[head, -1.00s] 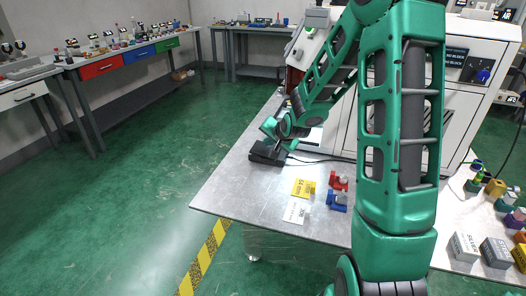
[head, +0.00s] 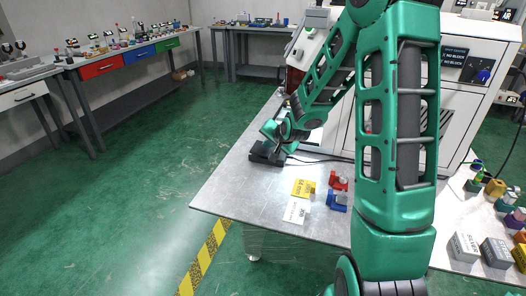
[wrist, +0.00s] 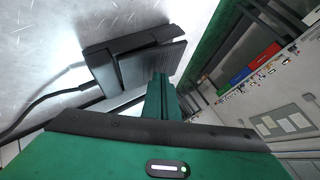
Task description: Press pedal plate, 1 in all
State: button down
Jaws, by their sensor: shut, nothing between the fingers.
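The black pedal (head: 266,153) sits on the left part of the metal table (head: 240,190), with a cable running from it to the right. It also shows in the wrist view as a black housing with a ribbed plate (wrist: 150,62). My gripper (wrist: 160,82) is shut and empty, its fingertips at the near edge of the ribbed plate. Whether they touch it I cannot tell. In the head view my gripper (head: 270,137) is right above the pedal and partly hides it.
A yellow card (head: 303,188), a white card (head: 296,210), a red block (head: 338,181) and a blue block (head: 337,201) lie on the table nearer me. A white machine (head: 455,100) stands behind my arm. Open green floor (head: 130,180) lies to the left.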

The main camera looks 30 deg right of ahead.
aim_at(269, 151)
jog(key=shift+a+f, duration=0.1)
jog(key=shift+f, duration=0.5)
dwell(0.7)
jog(key=shift+r, duration=1.1)
jog(key=shift+s+d+r, duration=0.1)
jog(key=shift+d+r, duration=0.05)
jog(key=shift+r, duration=0.9)
jog(key=shift+s+d+r, duration=0.1)
jog(key=shift+r, duration=1.35)
